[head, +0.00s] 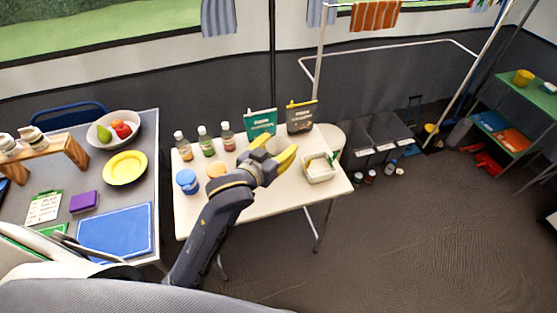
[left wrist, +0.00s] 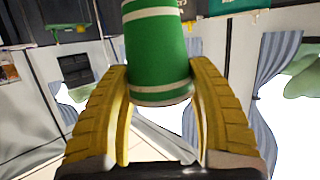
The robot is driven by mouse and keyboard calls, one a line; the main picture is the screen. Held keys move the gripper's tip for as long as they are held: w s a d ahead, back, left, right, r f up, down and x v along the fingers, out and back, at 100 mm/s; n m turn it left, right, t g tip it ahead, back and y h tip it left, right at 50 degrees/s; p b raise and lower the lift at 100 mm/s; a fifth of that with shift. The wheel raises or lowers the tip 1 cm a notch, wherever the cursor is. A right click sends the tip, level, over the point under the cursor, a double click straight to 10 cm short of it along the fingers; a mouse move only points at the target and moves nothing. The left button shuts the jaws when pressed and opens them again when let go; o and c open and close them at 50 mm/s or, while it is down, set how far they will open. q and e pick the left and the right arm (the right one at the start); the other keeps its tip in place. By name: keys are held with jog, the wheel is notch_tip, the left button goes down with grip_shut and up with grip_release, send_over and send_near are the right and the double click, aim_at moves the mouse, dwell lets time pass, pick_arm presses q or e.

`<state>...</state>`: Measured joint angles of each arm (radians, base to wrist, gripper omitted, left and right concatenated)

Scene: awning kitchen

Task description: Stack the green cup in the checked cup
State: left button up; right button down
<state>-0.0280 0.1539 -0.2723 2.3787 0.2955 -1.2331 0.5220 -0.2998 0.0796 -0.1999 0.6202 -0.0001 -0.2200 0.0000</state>
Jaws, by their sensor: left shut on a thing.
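The green cup (left wrist: 158,50), with pale bands, is between the yellow fingers of my left gripper (left wrist: 160,110) in the left wrist view. The gripper is shut on it. In the head view my left gripper (head: 275,157) is above the right part of the cream table, and the cup is not clearly visible there. I cannot make out a check pattern on anything. A blue round container (head: 187,181) at the table's left edge may be a cup or a jar; a small orange one (head: 215,170) stands beside it. My right gripper is not in view.
The cream table (head: 205,222) also holds several bottles (head: 204,141), a teal packet (head: 262,122), a dark packet (head: 301,116) and a white tub (head: 320,168). A grey table (head: 168,125) with a yellow plate (head: 125,167) stands left. The cream table's front is mostly clear.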

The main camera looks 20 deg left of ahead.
pick_arm(q)
jog(key=w+a+r, duration=0.6)
jog(key=w+r, duration=0.3)
jog(key=r, duration=0.2)
notch_tip(320, 180, down, 21)
jog(key=shift+f+m, duration=0.2)
jog(key=shift+m, duration=0.1)
dwell(0.5)
jog(key=shift+f, duration=0.6)
jog(key=o, duration=0.7)
